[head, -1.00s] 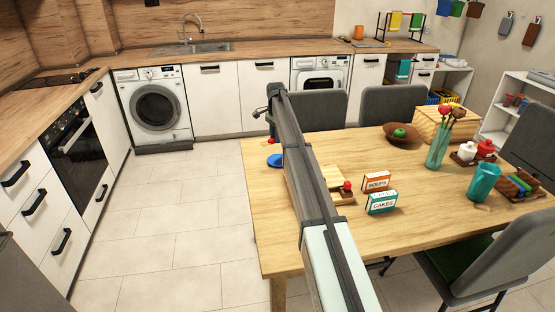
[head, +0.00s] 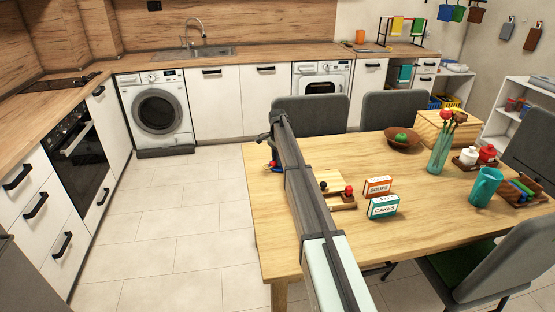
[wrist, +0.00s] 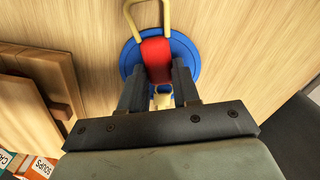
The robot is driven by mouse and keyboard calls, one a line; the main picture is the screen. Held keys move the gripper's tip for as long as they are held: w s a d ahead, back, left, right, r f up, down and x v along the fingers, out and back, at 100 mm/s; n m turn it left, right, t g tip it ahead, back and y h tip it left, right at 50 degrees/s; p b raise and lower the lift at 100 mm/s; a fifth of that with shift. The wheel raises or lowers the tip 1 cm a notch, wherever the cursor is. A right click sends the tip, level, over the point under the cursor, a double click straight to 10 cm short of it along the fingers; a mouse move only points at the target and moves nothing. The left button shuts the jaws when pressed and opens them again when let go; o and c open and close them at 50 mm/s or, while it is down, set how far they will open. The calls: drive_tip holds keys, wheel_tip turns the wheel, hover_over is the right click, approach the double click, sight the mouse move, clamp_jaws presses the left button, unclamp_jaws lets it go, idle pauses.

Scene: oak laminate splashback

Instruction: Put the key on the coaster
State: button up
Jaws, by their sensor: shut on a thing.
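The key (wrist: 156,55) has a red middle part and a brass-coloured loop, with a small pale end low between the fingers. My gripper (wrist: 160,83) is shut on the red part in the wrist view. The round blue coaster (wrist: 186,55) lies on the wooden table behind the key, which overlaps it in this view; the loop reaches past its far edge. I cannot tell whether the key touches the coaster. In the head view my arm hides most of the coaster and the key at the table's left end.
A wooden board (wrist: 45,80) lies left of the coaster. The soups box (head: 378,186) and cakes box (head: 383,207) stand to its right in the head view. A vase (head: 438,158), a teal jug (head: 485,187) and a bowl (head: 403,138) are farther right.

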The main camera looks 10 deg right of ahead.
drive_tip(key=shift+f, duration=0.15)
drive_tip(key=o, duration=1)
drive_tip(key=shift+o, duration=0.2)
wheel_tip(320, 180, up, 12)
drive_tip(key=shift+r, duration=0.2)
